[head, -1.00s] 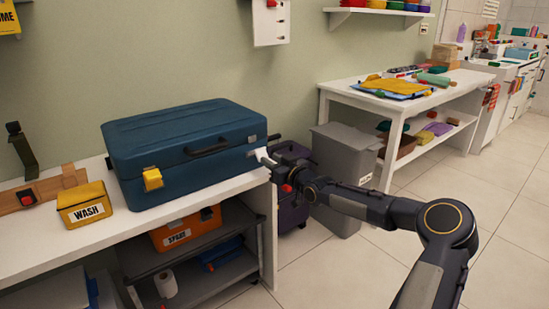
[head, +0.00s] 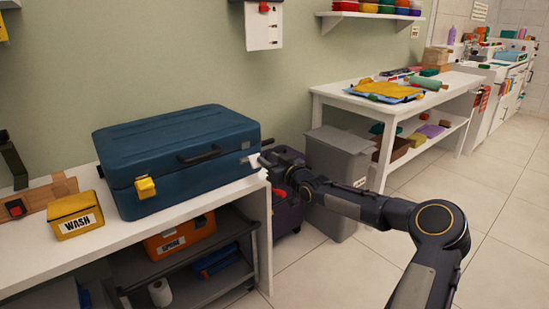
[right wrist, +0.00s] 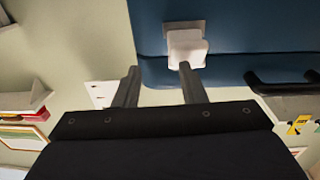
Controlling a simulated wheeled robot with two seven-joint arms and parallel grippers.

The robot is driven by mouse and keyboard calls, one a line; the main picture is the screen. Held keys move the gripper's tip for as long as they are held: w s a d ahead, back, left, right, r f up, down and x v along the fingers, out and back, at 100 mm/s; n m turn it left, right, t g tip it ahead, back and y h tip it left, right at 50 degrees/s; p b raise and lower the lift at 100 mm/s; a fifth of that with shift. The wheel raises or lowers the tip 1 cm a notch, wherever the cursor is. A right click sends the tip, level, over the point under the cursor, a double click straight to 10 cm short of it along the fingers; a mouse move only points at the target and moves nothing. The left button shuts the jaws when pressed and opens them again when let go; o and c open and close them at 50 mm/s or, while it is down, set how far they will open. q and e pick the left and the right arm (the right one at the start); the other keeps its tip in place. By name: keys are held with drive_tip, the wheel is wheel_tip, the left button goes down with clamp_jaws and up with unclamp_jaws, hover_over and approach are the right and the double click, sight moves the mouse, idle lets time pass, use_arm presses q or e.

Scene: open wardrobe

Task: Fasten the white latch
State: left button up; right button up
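A closed blue suitcase (head: 165,150) lies on the white bench. The white latch (head: 254,160) is at the right end of its front, near the corner; it also shows in the right wrist view (right wrist: 187,46). A yellow latch (head: 145,188) is at the front's left part. My right gripper (head: 265,154) is beside the white latch. In the right wrist view its two fingers (right wrist: 158,78) are apart with nothing between them. One fingertip is right at the latch's end; I cannot tell whether it touches. My left gripper is not in view.
A yellow WASH box (head: 75,214) stands left of the suitcase. The suitcase's dark handle (head: 200,154) is left of the white latch. A grey bin (head: 338,165) and a dark purple case (head: 287,212) stand on the floor behind my right arm. Floor at right is clear.

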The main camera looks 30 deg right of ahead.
drive_tip(key=shift+w+a+f+y, duration=0.15)
drive_tip(key=shift+a+f, duration=0.25)
drive_tip(key=shift+a, duration=0.2)
drive_tip(key=shift+s+a+f+y, duration=0.1)
drive_tip(key=shift+a+f+y, duration=0.05)
drive_tip(key=shift+a+f, duration=0.35)
drive_tip(key=shift+c, duration=1)
drive_tip(key=shift+o, duration=1.1)
drive_tip(key=shift+d+r, duration=0.4)
drive_tip(key=shift+d, duration=0.35)
drive_tip(key=s+d+p, duration=0.1)
drive_tip(key=s+p, duration=0.1)
drive_tip(key=s, duration=0.6)
drive_tip(key=shift+s+r+p, duration=0.15)
drive_tip(key=shift+s+p, duration=0.05)
drive_tip(key=shift+p, duration=0.1)
